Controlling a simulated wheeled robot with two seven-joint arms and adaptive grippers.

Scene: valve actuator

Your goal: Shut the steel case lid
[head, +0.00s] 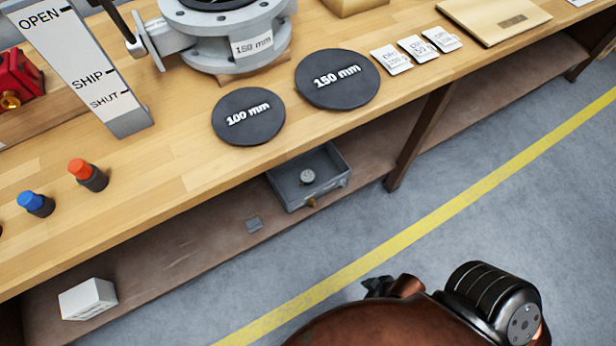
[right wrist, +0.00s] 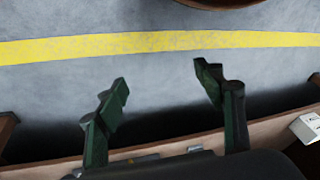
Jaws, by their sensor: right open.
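The steel case (head: 284,189) is a grey box on the low shelf under the bench. I see into it from above, and a round dial-like part (head: 307,176) lies inside. A small brass piece shows at its front. Its lid is hard to make out under the bench edge. My right gripper (head: 378,287) is at the bottom of the head view, in front of the shelf and apart from the case. In the right wrist view its two green fingers (right wrist: 158,78) are spread with nothing between them. My left gripper is not in view.
The bench top (head: 180,170) overhangs the low shelf (head: 190,253). A bench leg (head: 415,140) stands right of the case. The floor in front, with its yellow line (head: 400,249), is clear.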

